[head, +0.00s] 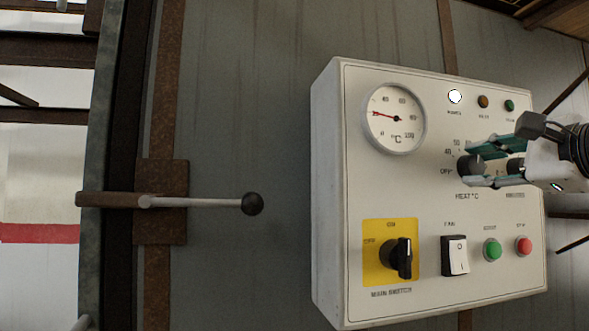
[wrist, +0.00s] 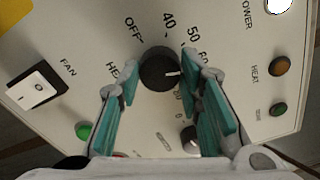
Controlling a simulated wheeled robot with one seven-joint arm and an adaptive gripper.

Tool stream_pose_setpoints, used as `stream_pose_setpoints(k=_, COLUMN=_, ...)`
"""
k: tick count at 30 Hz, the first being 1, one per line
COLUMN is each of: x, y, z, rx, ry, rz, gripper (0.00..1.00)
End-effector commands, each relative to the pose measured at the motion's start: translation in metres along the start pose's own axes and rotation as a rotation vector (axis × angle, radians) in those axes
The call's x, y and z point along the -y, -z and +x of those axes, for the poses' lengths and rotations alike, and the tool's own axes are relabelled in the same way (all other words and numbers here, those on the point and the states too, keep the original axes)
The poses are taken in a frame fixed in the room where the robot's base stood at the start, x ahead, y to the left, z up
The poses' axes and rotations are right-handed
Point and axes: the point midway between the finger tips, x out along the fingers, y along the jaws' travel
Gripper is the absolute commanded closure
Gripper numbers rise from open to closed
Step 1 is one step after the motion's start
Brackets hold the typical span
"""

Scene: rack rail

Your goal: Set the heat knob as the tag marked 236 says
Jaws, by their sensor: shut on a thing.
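The heat knob (head: 468,165) is a dark round knob on the white control panel (head: 335,200). My gripper (head: 473,166) is at it, its teal fingers on either side and shut on it. In the wrist view the heat knob (wrist: 157,66) sits between the fingertips of my gripper (wrist: 160,66). Its white pointer line points right, a little past the 60 label, towards the right finger. The scale shows OFF, 40, 50 and part of 60; the marks further round are partly hidden by that finger. No tag marked 236 shows in either view.
A round °C gauge (head: 396,118) with a red needle is upper left of the knob. Below are a black main switch (head: 401,258) on yellow, a fan rocker (head: 455,257), and green (head: 492,250) and red (head: 523,246) buttons. A lever (head: 200,202) sticks out left of the panel.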

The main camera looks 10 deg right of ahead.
Motion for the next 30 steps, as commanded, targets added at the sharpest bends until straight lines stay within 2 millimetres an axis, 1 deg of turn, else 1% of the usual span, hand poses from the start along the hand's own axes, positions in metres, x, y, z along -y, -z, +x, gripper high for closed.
stream_pose_setpoints(k=10, x=0.0, y=0.001, z=0.0, rx=-0.002, ry=0.001, rz=0.002, gripper=0.95)
stream_pose_setpoints(k=11, x=0.0, y=0.001, z=0.0, rx=-0.002, ry=0.001, rz=0.002, gripper=0.63)
stream_pose_setpoints(k=12, x=0.0, y=0.001, z=0.0, rx=-0.002, ry=0.001, rz=0.002, gripper=0.54)
stream_pose_setpoints(k=13, x=0.0, y=0.001, z=0.0, rx=-0.002, ry=0.001, rz=0.002, gripper=0.47)
stream_pose_setpoints(k=23, x=0.0, y=0.0, z=-0.001, rx=-0.001, ry=0.001, rz=0.001, gripper=0.47)
stream_pose_setpoints(k=26, x=0.001, y=0.0, z=-0.008, rx=-0.001, ry=0.002, rz=0.001, gripper=0.47)
stream_pose_setpoints(k=30, x=0.001, y=0.0, z=-0.03, rx=-0.002, ry=0.004, rz=0.0, gripper=0.47)
